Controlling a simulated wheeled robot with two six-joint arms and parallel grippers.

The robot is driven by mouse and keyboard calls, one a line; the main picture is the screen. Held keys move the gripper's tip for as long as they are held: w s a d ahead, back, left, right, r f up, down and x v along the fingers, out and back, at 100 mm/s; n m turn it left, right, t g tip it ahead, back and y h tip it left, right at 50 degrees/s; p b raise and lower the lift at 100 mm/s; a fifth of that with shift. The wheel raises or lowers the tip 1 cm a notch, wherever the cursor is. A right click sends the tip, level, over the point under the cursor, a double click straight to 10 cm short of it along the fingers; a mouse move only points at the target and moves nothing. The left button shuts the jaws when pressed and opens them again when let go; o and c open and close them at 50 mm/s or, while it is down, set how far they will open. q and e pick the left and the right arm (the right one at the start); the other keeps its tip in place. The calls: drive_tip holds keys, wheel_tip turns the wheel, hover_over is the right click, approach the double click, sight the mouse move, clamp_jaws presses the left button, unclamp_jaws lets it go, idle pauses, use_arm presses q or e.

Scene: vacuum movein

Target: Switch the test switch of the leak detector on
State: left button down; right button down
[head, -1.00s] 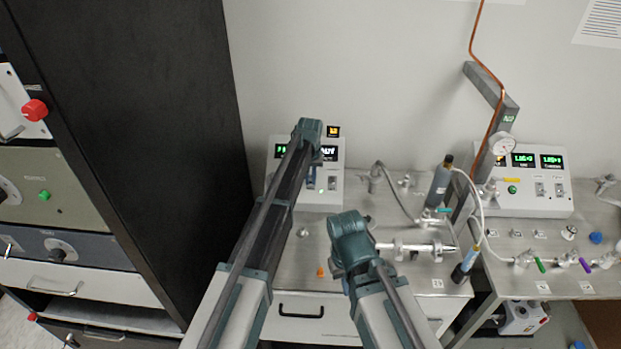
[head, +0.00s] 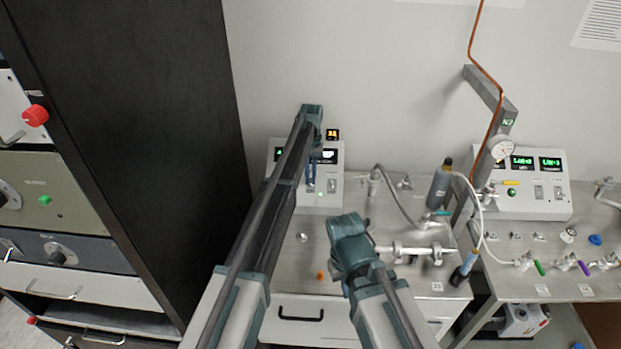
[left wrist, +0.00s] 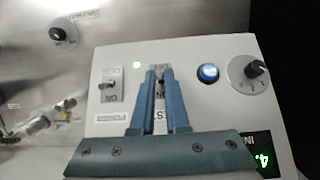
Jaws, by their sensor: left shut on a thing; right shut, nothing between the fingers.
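The leak detector (head: 332,200) is a white box with a sloped panel and lit displays at the back wall, left of centre in the head view. In the left wrist view its panel (left wrist: 190,55) appears upside down. My left gripper (head: 311,187) reaches down to the panel; its blue fingers (left wrist: 159,72) are shut on the test switch (left wrist: 160,80), whose label is partly covered. The fingers hide which way its lever points.
A second toggle (left wrist: 107,86), a blue button (left wrist: 208,73) and a knob (left wrist: 255,67) flank the held switch. A dark cabinet (head: 130,120) stands close at left. Hoses, a grey cylinder (head: 440,187) and a second control box (head: 530,205) occupy the right.

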use_arm(q)
drive_tip(key=c, duration=0.9)
unclamp_jaws()
drive_tip(key=shift+r, duration=0.1)
drive_tip(key=p+v, duration=1.3)
drive_tip(key=shift+w+r, duration=0.1)
drive_tip(key=shift+r, duration=0.15)
